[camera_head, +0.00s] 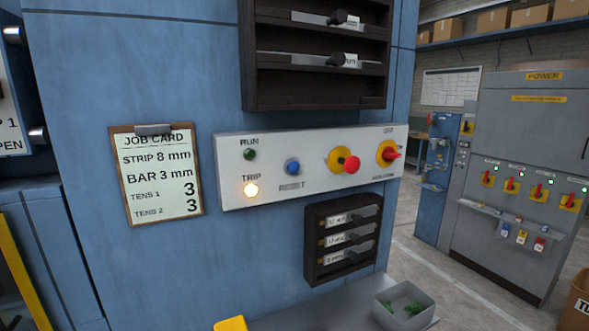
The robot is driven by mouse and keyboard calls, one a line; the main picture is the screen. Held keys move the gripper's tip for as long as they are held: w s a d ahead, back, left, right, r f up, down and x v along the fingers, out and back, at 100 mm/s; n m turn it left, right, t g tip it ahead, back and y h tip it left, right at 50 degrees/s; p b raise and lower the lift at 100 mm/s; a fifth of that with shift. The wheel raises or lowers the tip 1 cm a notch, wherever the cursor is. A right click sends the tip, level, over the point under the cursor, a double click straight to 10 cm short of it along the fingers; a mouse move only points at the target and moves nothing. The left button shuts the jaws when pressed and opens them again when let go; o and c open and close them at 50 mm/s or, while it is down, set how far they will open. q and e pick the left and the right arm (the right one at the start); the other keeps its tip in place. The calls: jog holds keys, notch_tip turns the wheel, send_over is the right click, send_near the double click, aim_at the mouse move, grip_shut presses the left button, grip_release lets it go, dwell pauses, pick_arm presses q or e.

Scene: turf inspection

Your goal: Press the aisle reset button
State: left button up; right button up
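A white control panel (312,162) is fixed to a blue machine wall. It carries a blue button (292,167) above a blurred label that seems to read RESET. Left of the button, the TRIP lamp (251,190) glows orange-white, and the green RUN lamp (249,154) above it looks dark. Right of the button are a red mushroom button (351,164) on a yellow disc and a red rotary switch (390,153) on a yellow plate. No label with the word aisle is legible. Neither of my grippers is in view.
A job card (156,175) hangs left of the panel. Dark racks with handled items sit above (315,100) and below (312,273) it. A grey bin (404,304) with green pieces stands on a ledge. A grey POWER cabinet (527,150) stands across open floor.

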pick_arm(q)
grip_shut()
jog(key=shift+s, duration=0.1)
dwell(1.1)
